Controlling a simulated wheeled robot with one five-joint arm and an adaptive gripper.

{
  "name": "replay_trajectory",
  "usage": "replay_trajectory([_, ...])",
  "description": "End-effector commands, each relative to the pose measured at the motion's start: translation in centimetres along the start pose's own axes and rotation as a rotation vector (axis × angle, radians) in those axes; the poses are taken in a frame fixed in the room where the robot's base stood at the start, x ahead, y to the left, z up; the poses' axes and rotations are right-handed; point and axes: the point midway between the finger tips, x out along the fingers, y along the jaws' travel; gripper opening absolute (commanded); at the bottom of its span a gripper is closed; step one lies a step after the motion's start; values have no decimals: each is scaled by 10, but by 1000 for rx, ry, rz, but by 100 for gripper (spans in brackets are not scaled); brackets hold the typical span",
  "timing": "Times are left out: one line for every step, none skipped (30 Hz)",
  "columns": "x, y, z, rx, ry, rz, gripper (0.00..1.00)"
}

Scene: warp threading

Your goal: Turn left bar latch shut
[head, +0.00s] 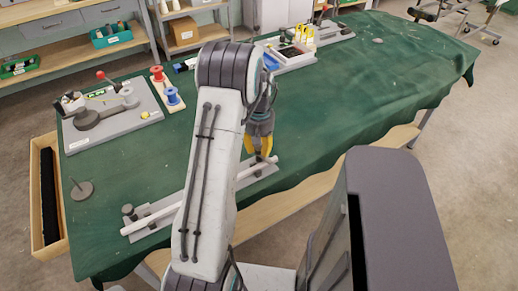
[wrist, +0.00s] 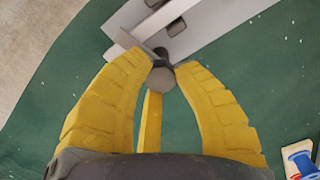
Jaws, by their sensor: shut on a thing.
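A pale bar (head: 156,215) lies along a grey base plate (head: 262,175) near the front edge of the green table, partly hidden by my arm. A dark latch knob (head: 128,211) stands at the bar's left end in the head view. My gripper (head: 262,157) points down at the bar's right end, its yellow fingers low over the plate. In the wrist view my gripper (wrist: 160,66) is shut on a dark grey latch knob (wrist: 161,78), a fingertip on each side. The bar (wrist: 165,17) runs just beyond it. The latch's exact angle is hard to tell.
A grey board with a red-knobbed lever (head: 107,77) stands at the back left, beside red and blue spools (head: 171,95). A small round stand (head: 82,190) is at the left. Trays (head: 290,55) stand behind my arm. The table's right side is mostly clear.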

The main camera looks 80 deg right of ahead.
Motion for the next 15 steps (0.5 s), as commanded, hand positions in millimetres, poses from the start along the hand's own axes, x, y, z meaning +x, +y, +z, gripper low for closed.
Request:
replay_trajectory([4,-1,3,33,-10,-4,0])
replay_trajectory([4,-1,3,53,-10,-4,0])
replay_trajectory([4,-1,3,79,-10,-4,0])
replay_trajectory([4,-1,3,96,-10,-4,0])
replay_trajectory([4,-1,3,112,-10,-4,0])
replay_trajectory([4,-1,3,133,-10,-4,0])
replay_trajectory([4,-1,3,146,-10,-3,0])
replay_trajectory([3,-1,3,160,-10,-3,0])
replay_trajectory([3,-1,3,175,-10,-3,0])
replay_trajectory([3,-1,3,186,-10,-3,0])
replay_trajectory([3,-1,3,196,-11,-3,0])
replay_trajectory([3,-1,3,207,-11,-3,0])
replay_trajectory([3,-1,3,214,-11,-3,0])
replay_trajectory([3,-1,3,221,-11,-3,0])
replay_trajectory([3,-1,3,228,-11,-3,0])
